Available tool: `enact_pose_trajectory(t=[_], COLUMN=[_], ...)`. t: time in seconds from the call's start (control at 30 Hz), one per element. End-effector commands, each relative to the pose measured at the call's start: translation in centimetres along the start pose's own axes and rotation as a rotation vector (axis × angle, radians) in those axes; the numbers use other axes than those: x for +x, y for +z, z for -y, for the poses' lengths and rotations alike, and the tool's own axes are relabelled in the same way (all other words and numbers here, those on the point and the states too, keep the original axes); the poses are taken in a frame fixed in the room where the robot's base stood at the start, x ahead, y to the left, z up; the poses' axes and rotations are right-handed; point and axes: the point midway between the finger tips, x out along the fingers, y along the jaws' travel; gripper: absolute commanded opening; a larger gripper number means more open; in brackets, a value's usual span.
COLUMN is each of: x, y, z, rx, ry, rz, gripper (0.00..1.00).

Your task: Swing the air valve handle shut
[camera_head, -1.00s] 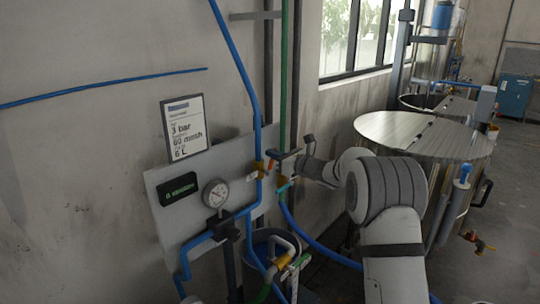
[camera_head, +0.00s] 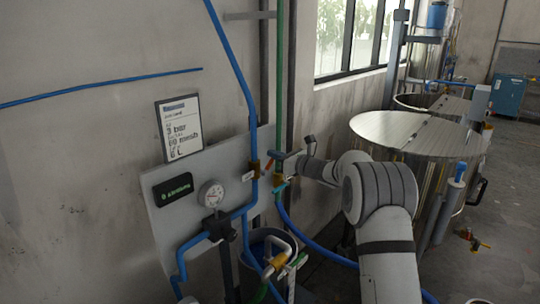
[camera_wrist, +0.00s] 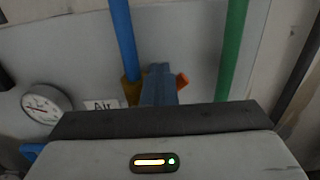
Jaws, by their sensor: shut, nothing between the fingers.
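The air valve has a brass body (camera_head: 255,167) on the blue pipe at the wall panel. Its orange handle (camera_head: 268,166) shows just right of the body. My gripper (camera_head: 279,156) is shut and empty, close beside the handle. In the wrist view my blue-grey fingers (camera_wrist: 159,85) stand together, between the brass body (camera_wrist: 131,91) and the orange handle end (camera_wrist: 183,79). They hide the middle of the handle, and I cannot tell whether they touch it. A white "Air" label (camera_wrist: 103,107) is at lower left.
A pressure gauge (camera_head: 211,193) and black display (camera_head: 173,190) sit left of the valve. A green pipe (camera_head: 284,80) runs close on the right. A bucket (camera_head: 256,250) stands below. Large lidded steel vats (camera_head: 415,132) stand right of my arm.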

Motion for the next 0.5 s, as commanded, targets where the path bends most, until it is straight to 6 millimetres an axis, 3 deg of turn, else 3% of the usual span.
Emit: enact_pose_trajectory(t=[0.5], x=[-0.04], y=[-0.63], z=[0.70], rx=[0.000], ry=[-0.001], rz=[-0.001], gripper=[0.00])
